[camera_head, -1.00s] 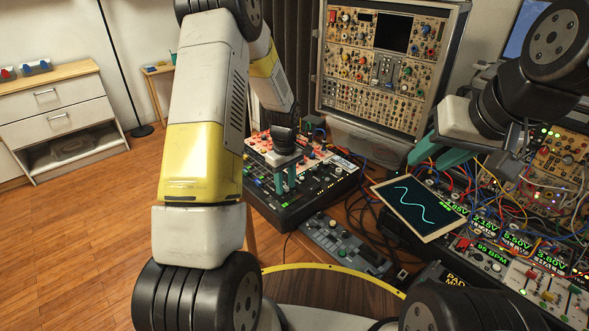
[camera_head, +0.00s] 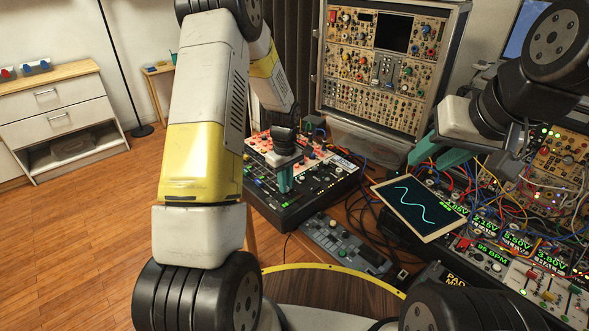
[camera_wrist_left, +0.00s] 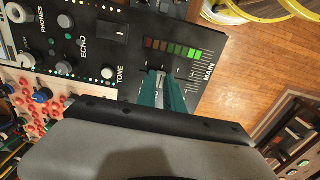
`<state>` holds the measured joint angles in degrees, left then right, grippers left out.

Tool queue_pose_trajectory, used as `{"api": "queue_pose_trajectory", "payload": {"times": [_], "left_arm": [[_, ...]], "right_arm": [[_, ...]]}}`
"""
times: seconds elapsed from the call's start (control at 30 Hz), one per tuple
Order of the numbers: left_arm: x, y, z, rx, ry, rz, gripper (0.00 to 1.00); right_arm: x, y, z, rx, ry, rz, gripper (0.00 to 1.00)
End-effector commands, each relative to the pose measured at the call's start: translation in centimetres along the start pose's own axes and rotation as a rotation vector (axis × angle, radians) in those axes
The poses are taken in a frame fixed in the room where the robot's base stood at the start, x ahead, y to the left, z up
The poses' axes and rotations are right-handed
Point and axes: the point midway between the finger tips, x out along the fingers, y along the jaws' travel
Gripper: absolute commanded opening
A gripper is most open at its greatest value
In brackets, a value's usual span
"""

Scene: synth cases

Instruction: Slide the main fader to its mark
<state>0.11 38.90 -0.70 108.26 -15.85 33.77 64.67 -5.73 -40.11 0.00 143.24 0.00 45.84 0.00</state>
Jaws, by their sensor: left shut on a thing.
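The black mixer (camera_head: 315,200) lies on the table under my left gripper (camera_head: 285,188). In the left wrist view its panel (camera_wrist_left: 105,45) shows a MAIN label, a row of scale ticks and a lit level meter (camera_wrist_left: 174,48). My left gripper (camera_wrist_left: 160,78) has its teal fingers closed together at the main fader, just beside the meter. The fingers hide most of the fader cap and its slot. I cannot make out the mark clearly. My right gripper (camera_head: 438,160) has its two teal fingers apart and empty, above the framed wave screen.
The framed wave screen (camera_head: 418,206) and patch-cabled modules (camera_head: 510,235) stand to the right. A small grey keyboard unit (camera_head: 345,243) lies in front of the mixer. A tall synth rack (camera_head: 385,70) stands behind. Wooden floor (camera_head: 85,230) is clear at left.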

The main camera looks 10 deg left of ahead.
Motion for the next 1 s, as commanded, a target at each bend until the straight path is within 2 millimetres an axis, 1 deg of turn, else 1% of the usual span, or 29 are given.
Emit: {"api": "queue_pose_trajectory", "payload": {"times": [0.87, 0.93, 1.0], "left_arm": [[-0.1, 0.0, 0.0, 0.000, 0.001, 0.001, 0.00], [-0.1, -0.5, 0.0, -0.001, 0.000, 0.000, 0.00], [-0.1, -1.6, 0.0, -0.002, 0.000, 0.000, 0.00]], "right_arm": [[0.0, 0.0, 0.0, 0.000, 0.000, 0.000, 0.36], [0.0, 0.0, 0.0, 0.000, 0.000, 0.000, 0.36], [0.0, 0.0, 0.0, 0.000, 0.000, 0.000, 0.36]]}}
